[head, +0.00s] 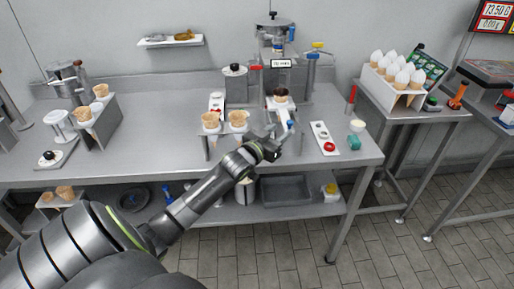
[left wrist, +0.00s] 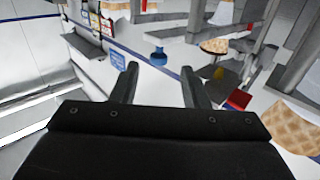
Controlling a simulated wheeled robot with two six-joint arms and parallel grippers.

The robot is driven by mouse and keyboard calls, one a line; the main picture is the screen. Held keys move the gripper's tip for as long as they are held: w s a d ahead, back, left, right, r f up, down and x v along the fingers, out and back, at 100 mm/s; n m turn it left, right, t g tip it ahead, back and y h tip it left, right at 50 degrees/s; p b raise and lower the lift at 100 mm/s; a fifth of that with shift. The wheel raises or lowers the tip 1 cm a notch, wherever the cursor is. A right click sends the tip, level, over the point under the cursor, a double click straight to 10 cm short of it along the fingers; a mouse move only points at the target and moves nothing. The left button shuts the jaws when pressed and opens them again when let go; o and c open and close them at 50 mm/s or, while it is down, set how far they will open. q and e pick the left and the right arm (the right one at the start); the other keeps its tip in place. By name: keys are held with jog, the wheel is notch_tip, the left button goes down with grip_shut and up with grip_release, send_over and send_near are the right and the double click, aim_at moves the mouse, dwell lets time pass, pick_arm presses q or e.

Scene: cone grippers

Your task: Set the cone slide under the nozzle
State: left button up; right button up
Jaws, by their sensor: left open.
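The dispensing machine with its nozzle (head: 279,62) stands at the back of the steel counter. Below it, a pale metal slide (head: 281,108) carries a dark-topped cone (head: 281,95); how it lines up with the nozzle is unclear. A blue knob (head: 290,124) is at the slide's front. My left gripper (head: 278,143) is in front of the slide, partly hiding it. In the left wrist view its fingers (left wrist: 160,88) are apart and empty, with a blue knob (left wrist: 158,57) ahead of the gap. My right gripper is not in view.
Two waffle cones (head: 238,119) stand in a holder left of my gripper. A white strip with a red knob (head: 328,147) lies to the right, by a teal block (head: 354,142). A rack of white-topped cones (head: 393,75) is on the right-hand table.

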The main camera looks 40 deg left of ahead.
pick_arm(q)
jog(key=s, duration=1.1)
jog(key=shift+b, duration=0.45)
jog(key=shift+d, duration=0.1)
